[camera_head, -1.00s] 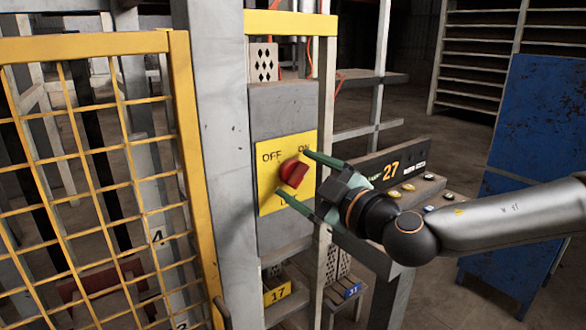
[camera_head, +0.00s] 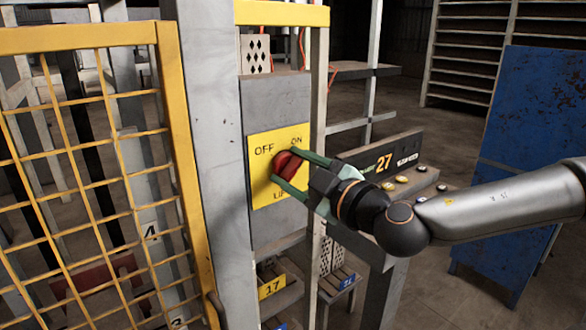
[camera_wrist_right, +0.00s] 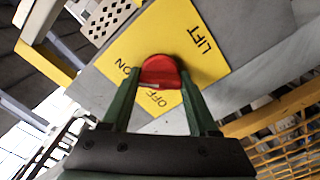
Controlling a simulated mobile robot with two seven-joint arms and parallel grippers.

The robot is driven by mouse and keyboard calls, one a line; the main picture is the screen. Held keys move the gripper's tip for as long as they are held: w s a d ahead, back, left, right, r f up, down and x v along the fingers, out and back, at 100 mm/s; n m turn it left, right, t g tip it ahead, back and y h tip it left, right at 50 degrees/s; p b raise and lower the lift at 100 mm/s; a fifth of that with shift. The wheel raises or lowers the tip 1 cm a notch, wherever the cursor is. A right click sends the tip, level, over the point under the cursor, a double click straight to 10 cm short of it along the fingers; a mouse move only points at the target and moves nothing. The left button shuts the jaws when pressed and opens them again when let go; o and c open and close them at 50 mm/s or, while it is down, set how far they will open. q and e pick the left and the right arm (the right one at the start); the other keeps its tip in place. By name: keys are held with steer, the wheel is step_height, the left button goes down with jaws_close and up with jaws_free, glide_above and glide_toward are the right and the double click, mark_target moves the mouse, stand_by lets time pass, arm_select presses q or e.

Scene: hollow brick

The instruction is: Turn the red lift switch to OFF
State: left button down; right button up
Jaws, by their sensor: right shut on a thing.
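The red lift switch (camera_head: 287,163) is a knob on a yellow plate (camera_head: 264,190) marked OFF at upper left and ON at upper right, on a grey box. My right gripper (camera_head: 284,166) has its green fingers on either side of the knob and is shut on it. In the right wrist view the red knob (camera_wrist_right: 160,72) sits between the fingertips, with the words ON, OFF and LIFT on the plate around it. The fingers partly cover the knob, so its exact pointing direction is hard to tell. My left gripper is not in view.
A yellow mesh gate (camera_head: 90,150) stands left of the grey post (camera_head: 215,150). A control desk (camera_head: 405,185) with buttons and a display reading 27 is behind my right arm. A blue panel (camera_head: 525,130) stands at the right.

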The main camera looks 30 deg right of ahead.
steer(key=c, duration=0.4)
steer(key=shift+o, duration=0.2)
steer(key=n+b, duration=0.2)
steer(key=shift+f+n, duration=0.15)
steer(key=shift+n, duration=0.25)
steer(key=n+b, duration=0.2)
steer(key=n, duration=0.2)
steer(key=shift+n, duration=0.3)
steer(key=n+b, duration=0.1)
steer(key=n, duration=0.4)
steer(key=shift+b, duration=0.35)
steer(key=n+b, duration=0.1)
steer(key=n, duration=0.4)
steer(key=shift+n, duration=0.4)
